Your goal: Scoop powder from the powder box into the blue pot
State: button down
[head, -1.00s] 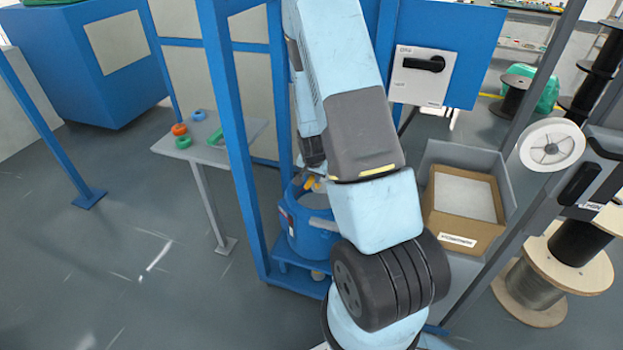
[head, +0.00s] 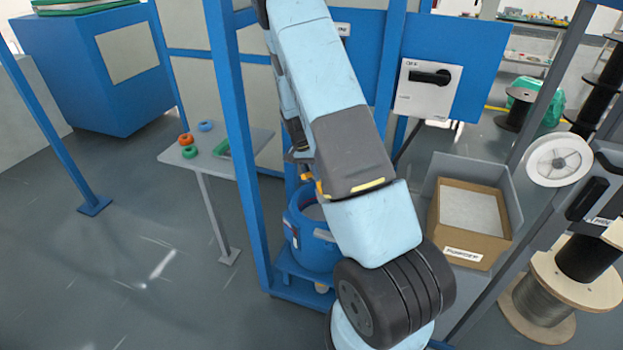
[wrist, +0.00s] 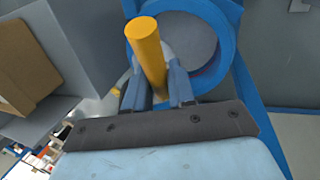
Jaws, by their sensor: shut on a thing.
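The blue pot (head: 312,249) stands on a blue stand, partly hidden by my arm. Its round opening also shows in the wrist view (wrist: 228,48), with a flat grey inside; I cannot tell whether powder is in it. The powder box (head: 462,248) is an open brown carton with a pale, level filling, to the right of my arm. It is partly seen at the left of the wrist view (wrist: 25,65). My gripper (wrist: 158,84) is shut on the yellow handle (wrist: 147,45) of a tool, beside and partly over the pot's opening. The tool's scoop end is not clearly visible.
The powder box sits in a grey bin (head: 512,200). A blue frame post (head: 232,130) rises left of the pot. A small grey table (head: 215,160) with coloured rings stands further left. Cable spools (head: 560,160) are at the right. Floor at left is clear.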

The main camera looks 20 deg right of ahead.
jog(key=w+f+g, duration=0.2)
jog(key=w+g, duration=0.4)
jog(key=w, duration=0.1)
jog(key=shift+w+n+g, duration=0.15)
jog(key=shift+n+g, duration=0.15)
jog(key=shift+g, duration=0.1)
jog(key=shift+r, duration=0.1)
dwell(0.9)
jog(key=shift+r+m+t, duration=0.25)
jog(key=shift+r+t, duration=0.75)
jog(key=shift+t, duration=1.4)
jog(key=shift+r+m+t, duration=0.2)
jog(key=shift+r+t, duration=0.75)
jog(key=shift+t, duration=1.45)
jog(key=shift+r+m+t, duration=0.25)
jog(key=shift+r+t, duration=0.75)
jog(key=shift+t, duration=1.4)
jog(key=shift+f, duration=0.1)
